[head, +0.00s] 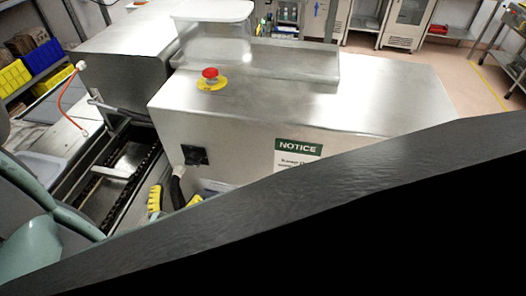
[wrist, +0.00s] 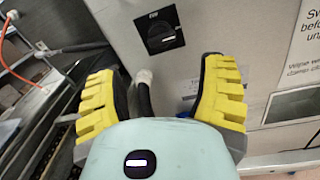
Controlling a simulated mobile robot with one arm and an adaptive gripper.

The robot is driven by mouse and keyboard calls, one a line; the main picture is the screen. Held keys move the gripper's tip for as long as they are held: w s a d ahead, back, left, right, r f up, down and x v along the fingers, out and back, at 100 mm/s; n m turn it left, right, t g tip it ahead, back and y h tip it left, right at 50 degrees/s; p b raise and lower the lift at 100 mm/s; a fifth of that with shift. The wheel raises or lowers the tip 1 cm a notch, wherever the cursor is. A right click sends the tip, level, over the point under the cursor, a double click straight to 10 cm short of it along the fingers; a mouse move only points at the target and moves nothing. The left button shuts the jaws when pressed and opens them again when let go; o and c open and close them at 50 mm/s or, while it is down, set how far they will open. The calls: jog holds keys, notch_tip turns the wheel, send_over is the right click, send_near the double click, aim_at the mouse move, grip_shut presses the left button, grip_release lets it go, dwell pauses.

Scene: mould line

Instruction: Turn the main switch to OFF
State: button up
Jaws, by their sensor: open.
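The main switch (head: 193,155) is a black square rotary switch on the front face of the steel machine housing. In the wrist view the switch (wrist: 160,32) shows above and beyond my fingers, with a short white mark lying about level on its knob. Its small lettering is too blurred to read. My gripper (head: 174,197) is below the switch in the head view, its yellow ribbed fingers spread apart. In the wrist view my gripper (wrist: 160,70) is open, with nothing held and the fingers apart from the switch.
A dark curved piece with a pale tip (wrist: 143,78) shows between the fingers; I cannot tell what it is. A red emergency button (head: 210,73) sits on top of the housing (head: 380,85). A NOTICE sign (head: 298,148) is right of the switch. A chain conveyor (head: 120,175) runs at left.

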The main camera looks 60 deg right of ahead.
aim_at(191, 165)
jog(key=b+x, duration=0.1)
jog(key=x, duration=0.9)
jog(key=shift+w+d, duration=0.15)
jog(key=shift+d, duration=0.25)
jog(key=shift+o, duration=0.2)
jog(key=c, duration=1.2)
jog(key=shift+a, duration=0.1)
